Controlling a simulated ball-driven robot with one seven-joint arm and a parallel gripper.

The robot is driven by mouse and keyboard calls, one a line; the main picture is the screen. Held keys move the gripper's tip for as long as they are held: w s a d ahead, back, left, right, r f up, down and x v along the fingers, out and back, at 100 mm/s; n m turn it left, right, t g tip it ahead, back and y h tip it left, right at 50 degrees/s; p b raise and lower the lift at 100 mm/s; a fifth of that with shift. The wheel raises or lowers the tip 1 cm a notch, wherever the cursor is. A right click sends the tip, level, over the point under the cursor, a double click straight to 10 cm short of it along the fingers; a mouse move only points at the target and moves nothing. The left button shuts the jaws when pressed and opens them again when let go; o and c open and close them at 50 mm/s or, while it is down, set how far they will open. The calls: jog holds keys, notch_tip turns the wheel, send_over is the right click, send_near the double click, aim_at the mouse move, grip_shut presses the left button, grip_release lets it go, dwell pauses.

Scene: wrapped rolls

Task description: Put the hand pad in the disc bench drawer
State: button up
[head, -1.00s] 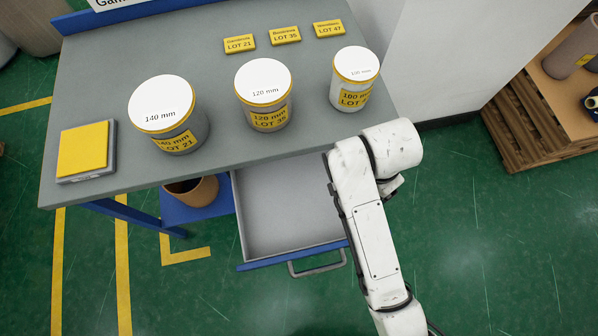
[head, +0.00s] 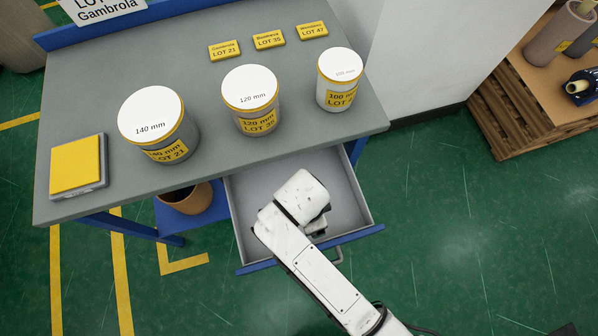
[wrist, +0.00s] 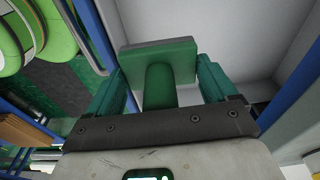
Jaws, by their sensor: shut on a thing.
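The green hand pad (wrist: 160,58), a flat block with a narrower grip, shows in the wrist view. The disc bench drawer (head: 246,222) is pulled out below the bench front, with a pale grey inside and a blue front edge. In the head view my arm's end is over the drawer, and the pad and fingertips are hidden by my wrist. In the wrist view the grey drawer inside (wrist: 222,30) lies behind the pad; I cannot tell whether the pad touches it.
The bench top (head: 200,70) carries three white-lidded tubs, (head: 165,140) being the largest, a yellow-topped block (head: 78,165) and three yellow lot labels. A brown bin (head: 190,200) stands under the bench, left of the drawer.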

jog(key=w+a+f, duration=0.1)
jog(key=f, duration=0.1)
jog(key=w+a+f, duration=0.1)
jog(key=f, duration=0.1)
jog(key=w+a+f, duration=0.1)
jog(key=w+f, duration=0.1)
jog(key=shift+d+f+b, duration=0.1)
jog(key=shift+f+b, duration=0.2)
jog(key=shift+f, duration=1.15)
jog(key=shift+f, duration=0.15)
jog(key=o, duration=0.9)
jog(key=r, duration=0.4)
jog(key=a+r, duration=0.1)
jog(key=r, duration=0.7)
jog(key=shift+s+a+r, duration=0.1)
jog(key=shift+s+a, duration=0.1)
jog(key=shift+s, duration=0.05)
